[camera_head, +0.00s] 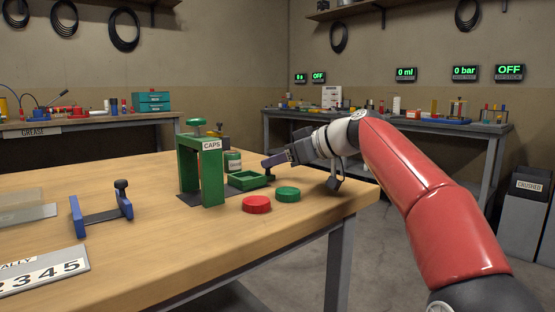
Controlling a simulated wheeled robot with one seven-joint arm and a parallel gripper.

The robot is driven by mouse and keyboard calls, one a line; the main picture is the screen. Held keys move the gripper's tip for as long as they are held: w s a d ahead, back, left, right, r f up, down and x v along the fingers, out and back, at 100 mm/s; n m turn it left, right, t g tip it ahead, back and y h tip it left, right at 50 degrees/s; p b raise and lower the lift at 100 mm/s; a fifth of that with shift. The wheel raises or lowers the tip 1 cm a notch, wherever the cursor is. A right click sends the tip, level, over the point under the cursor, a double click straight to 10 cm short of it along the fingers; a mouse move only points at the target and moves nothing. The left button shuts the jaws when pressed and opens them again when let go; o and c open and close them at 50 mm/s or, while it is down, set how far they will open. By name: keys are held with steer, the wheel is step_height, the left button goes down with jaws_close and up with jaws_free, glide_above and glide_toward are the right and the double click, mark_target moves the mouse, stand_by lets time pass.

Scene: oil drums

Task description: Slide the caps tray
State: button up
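A green frame labelled CAPS (203,165) stands on the wooden table, with a dark base plate under it. A shallow green tray (235,187) sits low just right of the frame; its inside looks empty. My gripper (268,163) reaches in from the right and its tip is at the tray's far right end, over a small dark part there. Whether it touches the tray is unclear. The fingers are small and seen side-on, so their opening cannot be made out. A red cap (257,204) and a green cap (288,194) lie on the table in front of the tray.
A blue holder with a dark bar (102,214) and a number board (42,271) are at the left. The table's right edge (345,205) is close to the green cap. The front middle tabletop is clear.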

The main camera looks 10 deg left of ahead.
steer(key=shift+s, duration=0.1)
steer(key=v, duration=0.7)
steer(key=shift+d+r, duration=0.2)
steer(key=shift+d, duration=0.05)
